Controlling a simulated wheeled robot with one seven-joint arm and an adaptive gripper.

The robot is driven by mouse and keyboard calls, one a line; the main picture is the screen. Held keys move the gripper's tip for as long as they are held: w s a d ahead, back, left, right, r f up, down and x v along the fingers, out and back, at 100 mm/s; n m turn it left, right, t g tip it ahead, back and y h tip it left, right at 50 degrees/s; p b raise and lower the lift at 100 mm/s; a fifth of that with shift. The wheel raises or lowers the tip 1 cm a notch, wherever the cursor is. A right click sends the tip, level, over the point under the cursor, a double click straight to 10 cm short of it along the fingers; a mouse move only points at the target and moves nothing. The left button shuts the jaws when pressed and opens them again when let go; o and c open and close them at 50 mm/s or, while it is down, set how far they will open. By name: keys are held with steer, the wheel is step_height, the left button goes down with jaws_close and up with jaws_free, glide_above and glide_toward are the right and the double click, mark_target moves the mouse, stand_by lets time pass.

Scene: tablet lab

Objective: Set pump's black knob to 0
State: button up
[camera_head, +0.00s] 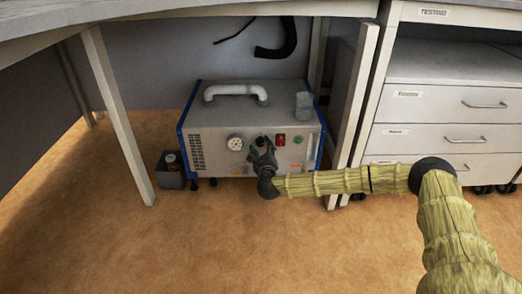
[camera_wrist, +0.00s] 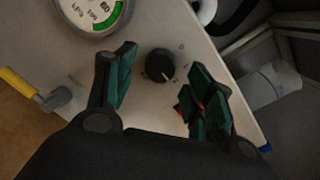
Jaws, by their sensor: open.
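The pump (camera_head: 215,125) is a grey box with blue edges on the floor under the bench. Its black knob (camera_wrist: 160,66) is round with a white pointer mark, which points toward the lower right in the wrist view. Small marks around the knob are too faint to read. My gripper (camera_wrist: 161,72) is open, with one finger on each side of the knob and clear gaps at both sides. In the head view my gripper (camera_head: 263,155) is in front of the pump's panel and partly covers the knob area.
A round gauge (camera_wrist: 97,12) is left of the knob. A yellow-handled valve (camera_wrist: 20,84) is on the panel's edge. A red switch (camera_head: 280,140) is right of the knob. A bench leg (camera_head: 118,115) and a drawer cabinet (camera_head: 430,105) flank the pump. A small grey bin (camera_head: 169,178) stands left.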

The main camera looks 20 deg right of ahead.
steer(key=shift+w+d, duration=0.1)
steer(key=shift+w, duration=0.6)
steer(key=c, duration=1)
